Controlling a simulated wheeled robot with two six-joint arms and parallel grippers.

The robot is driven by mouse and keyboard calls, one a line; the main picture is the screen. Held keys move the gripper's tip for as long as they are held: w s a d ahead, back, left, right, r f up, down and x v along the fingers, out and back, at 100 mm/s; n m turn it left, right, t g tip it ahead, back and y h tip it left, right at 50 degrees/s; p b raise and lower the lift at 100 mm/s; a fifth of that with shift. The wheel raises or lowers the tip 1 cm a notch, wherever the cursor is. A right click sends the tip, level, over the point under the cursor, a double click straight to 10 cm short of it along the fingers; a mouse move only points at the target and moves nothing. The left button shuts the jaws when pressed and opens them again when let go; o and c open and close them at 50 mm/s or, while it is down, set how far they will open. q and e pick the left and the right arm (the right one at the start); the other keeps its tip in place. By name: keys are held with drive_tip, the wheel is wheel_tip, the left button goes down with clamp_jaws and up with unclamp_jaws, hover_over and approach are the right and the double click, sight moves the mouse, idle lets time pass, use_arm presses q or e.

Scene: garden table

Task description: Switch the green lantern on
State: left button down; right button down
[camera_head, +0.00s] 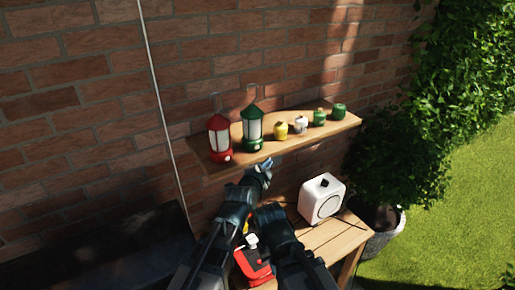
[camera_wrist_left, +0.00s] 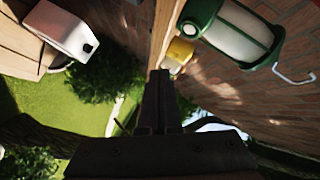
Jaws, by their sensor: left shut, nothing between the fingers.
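The green lantern (camera_head: 253,131) stands upright on the wooden wall shelf, right of the red lantern. Its pale round knob (camera_head: 258,147) is low on its front. In the left wrist view the green lantern (camera_wrist_left: 238,38) lies at the upper right, with the knob (camera_wrist_left: 189,29) on its base. Its panes look pale; I cannot tell whether it is lit. My left gripper (camera_head: 265,166) is shut and empty, just below the shelf's front edge and a little right of the knob. Its closed fingers (camera_wrist_left: 160,78) show in the wrist view, apart from the lantern. My right gripper is hidden.
The red lantern (camera_head: 219,139) stands left on the shelf (camera_head: 298,137). A yellow pot (camera_head: 281,131) and several small pots stand to the right. Below, a white box-like device (camera_head: 322,199) and a red object (camera_head: 255,264) are on the wooden table (camera_head: 338,238).

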sight(258, 158)
use_arm(q)
drive_tip(key=shift+w+a, duration=0.4)
drive_tip(key=shift+w, duration=0.45)
drive_tip(key=shift+w+a, duration=0.4)
drive_tip(key=shift+w, duration=0.5)
drive_tip(key=shift+w+a, duration=0.4)
drive_tip(key=shift+w, duration=0.45)
drive_tip(key=shift+w+a, duration=0.2)
drive_tip(key=shift+w, duration=0.2)
drive_tip(key=shift+w+a, duration=0.15)
drive_tip(key=shift+w, duration=0.15)
idle(0.6)
drive_tip(key=shift+s, duration=0.1)
drive_tip(key=shift+s+d, duration=0.35)
drive_tip(key=shift+s, duration=0.25)
drive_tip(key=shift+s, duration=0.1)
drive_tip(key=s, duration=0.1)
drive_tip(key=s+d, duration=0.1)
drive_tip(key=s, duration=0.1)
drive_tip(key=s+d, duration=0.1)
drive_tip(key=shift+s, duration=0.2)
idle(0.4)
